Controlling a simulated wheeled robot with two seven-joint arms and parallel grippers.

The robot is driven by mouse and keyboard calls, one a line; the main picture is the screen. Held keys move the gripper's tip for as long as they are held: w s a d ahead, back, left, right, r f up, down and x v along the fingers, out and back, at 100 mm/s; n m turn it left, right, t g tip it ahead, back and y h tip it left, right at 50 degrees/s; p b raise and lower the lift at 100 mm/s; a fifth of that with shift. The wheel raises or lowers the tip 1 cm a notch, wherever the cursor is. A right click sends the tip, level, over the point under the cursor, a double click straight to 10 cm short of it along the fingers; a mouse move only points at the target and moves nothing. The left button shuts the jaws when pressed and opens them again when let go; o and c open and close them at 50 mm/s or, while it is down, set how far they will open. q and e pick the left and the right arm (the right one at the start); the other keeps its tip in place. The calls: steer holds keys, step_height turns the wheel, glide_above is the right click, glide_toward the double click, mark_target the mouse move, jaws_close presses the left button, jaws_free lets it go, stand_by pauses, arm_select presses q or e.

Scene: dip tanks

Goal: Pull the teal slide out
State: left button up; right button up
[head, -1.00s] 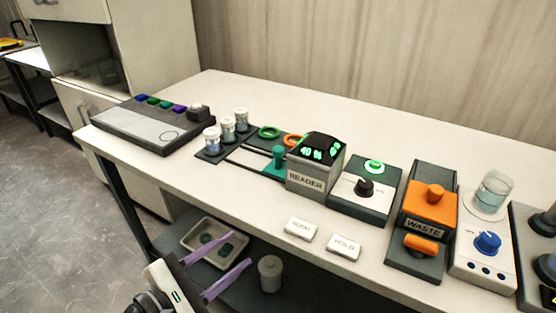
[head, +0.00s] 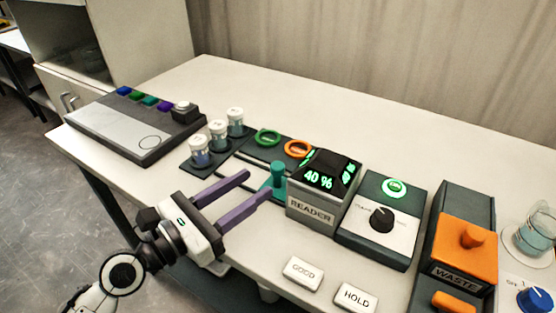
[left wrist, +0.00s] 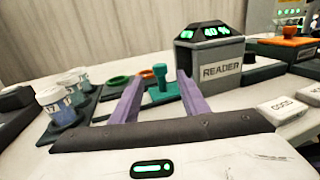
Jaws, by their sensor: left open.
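The teal slide (head: 278,177) has an upright teal knob and sits at the left side of the grey reader (head: 312,212), whose display reads 40 %. In the left wrist view the teal knob (left wrist: 160,78) stands between and beyond my fingers. My left gripper (head: 258,184) is open and empty. Its two purple fingers point toward the slide, with the nearer fingertip close to the slide's front edge in the head view. I cannot tell whether they touch. In the left wrist view the fingers (left wrist: 158,90) are spread apart. My right gripper is not in view.
Several lidded jars (head: 218,133) stand on a dark rack left of the slide. A green ring (head: 267,137) and an orange ring (head: 298,149) lie behind it. White GOOD (head: 303,271) and HOLD (head: 355,297) blocks lie in front of the reader. A dial box (head: 378,225) stands right.

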mark_target(272, 172)
arm_select(q)
steer(key=x, duration=0.8)
jaws_close()
